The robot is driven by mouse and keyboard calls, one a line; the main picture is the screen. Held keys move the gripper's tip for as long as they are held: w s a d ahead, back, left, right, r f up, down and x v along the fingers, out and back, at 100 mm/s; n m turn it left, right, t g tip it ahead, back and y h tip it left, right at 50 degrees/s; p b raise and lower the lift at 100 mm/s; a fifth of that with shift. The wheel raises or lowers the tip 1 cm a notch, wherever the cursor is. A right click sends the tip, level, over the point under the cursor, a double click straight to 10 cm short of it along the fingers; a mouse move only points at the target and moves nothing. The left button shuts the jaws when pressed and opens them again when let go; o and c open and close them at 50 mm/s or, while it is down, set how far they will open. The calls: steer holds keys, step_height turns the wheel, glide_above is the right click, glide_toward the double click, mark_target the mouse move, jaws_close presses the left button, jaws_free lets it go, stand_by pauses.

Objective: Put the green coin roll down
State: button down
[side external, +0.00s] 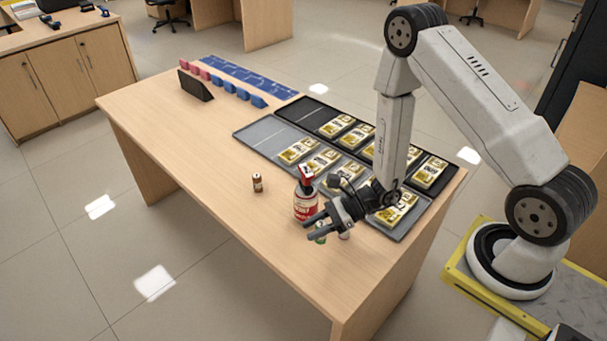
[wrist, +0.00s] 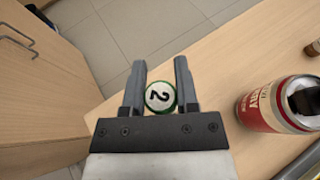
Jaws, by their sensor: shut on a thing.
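The green coin roll (wrist: 160,96) shows its round end in the wrist view, white with a green rim and a dark 2. It sits between the two fingers of my gripper (wrist: 159,88), which is shut on it. In the side external view my gripper (side external: 316,226) is low over the near right part of the counter, in front of the red bottle. The green roll (side external: 320,239) shows just below the fingers, partly hidden by them. I cannot tell whether its lower end touches the counter (side external: 215,155).
A red and white bottle (side external: 305,205) stands close to my gripper; it also shows in the wrist view (wrist: 262,108). A brown coin roll (side external: 257,183) stands farther left. Trays (side external: 270,131) of gold-and-white packs lie behind. The counter's left middle is clear.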

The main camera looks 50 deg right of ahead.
steer(key=shift+f, duration=2.2)
steer(key=shift+f, duration=1.75)
steer(key=shift+f, duration=0.1)
steer(key=shift+c, duration=1.8)
jaws_free()
steer(key=v, duration=1.2)
